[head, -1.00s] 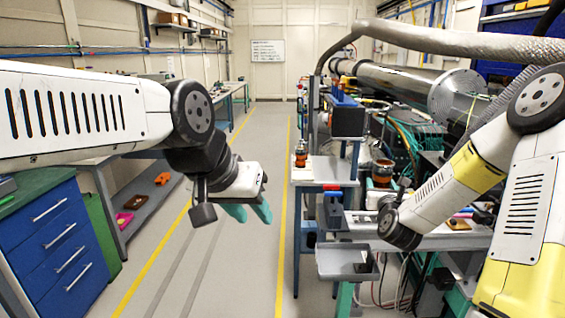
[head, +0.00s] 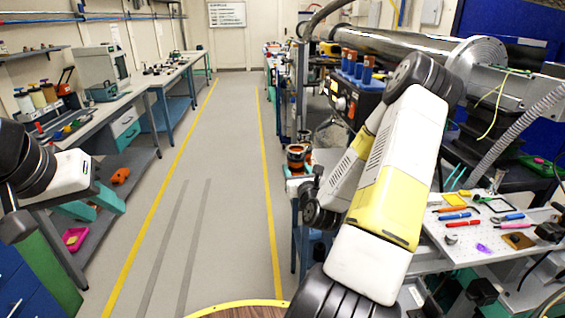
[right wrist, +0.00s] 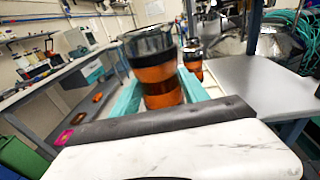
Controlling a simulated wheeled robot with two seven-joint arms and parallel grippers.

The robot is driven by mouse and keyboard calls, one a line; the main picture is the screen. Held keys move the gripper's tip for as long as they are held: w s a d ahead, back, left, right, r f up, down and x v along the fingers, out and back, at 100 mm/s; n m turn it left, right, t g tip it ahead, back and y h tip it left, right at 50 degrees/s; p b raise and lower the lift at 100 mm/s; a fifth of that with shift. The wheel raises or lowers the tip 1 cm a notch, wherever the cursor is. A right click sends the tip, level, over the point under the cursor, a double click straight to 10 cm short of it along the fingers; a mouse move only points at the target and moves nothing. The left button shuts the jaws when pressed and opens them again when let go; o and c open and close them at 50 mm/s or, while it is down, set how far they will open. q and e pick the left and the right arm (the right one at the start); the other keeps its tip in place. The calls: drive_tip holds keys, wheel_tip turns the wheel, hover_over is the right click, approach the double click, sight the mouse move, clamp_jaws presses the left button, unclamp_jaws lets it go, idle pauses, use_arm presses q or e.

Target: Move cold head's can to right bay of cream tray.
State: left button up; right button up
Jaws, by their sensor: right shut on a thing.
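In the right wrist view an orange can with a dark band and a clear, dark-rimmed top (right wrist: 162,92) stands between the teal fingers of my right gripper (right wrist: 160,84), which is shut on it. A second, similar orange can (right wrist: 193,62) stands just beyond it. In the head view an orange and dark can shape (head: 297,157) shows left of my right arm; I cannot tell which can it is. My left gripper (head: 92,205) is at the left edge, teal fingers apart, empty. I cannot make out the cream tray.
A white perforated board (head: 478,243) with several tools lies at the right. A grey bench (head: 165,82) runs along the left. The middle floor is clear.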

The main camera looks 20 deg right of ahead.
drive_tip(key=s+d+f+m+h, duration=0.1)
drive_tip(key=s+d+f+h, duration=0.15)
drive_tip(key=s+d, duration=0.45)
drive_tip(key=shift+y, duration=0.45)
drive_tip(key=x, duration=0.5)
drive_tip(key=f+x, duration=0.1)
drive_tip(key=x, duration=0.9)
drive_tip(key=shift+a+f, duration=0.15)
drive_tip(key=shift+f, duration=0.1)
drive_tip(key=shift+w+f, duration=0.1)
drive_tip(key=shift+w, duration=0.05)
drive_tip(key=shift+f, duration=1.7)
drive_tip(key=o, duration=1.5)
drive_tip(key=shift+f, duration=0.1)
drive_tip(key=shift+c, duration=0.2)
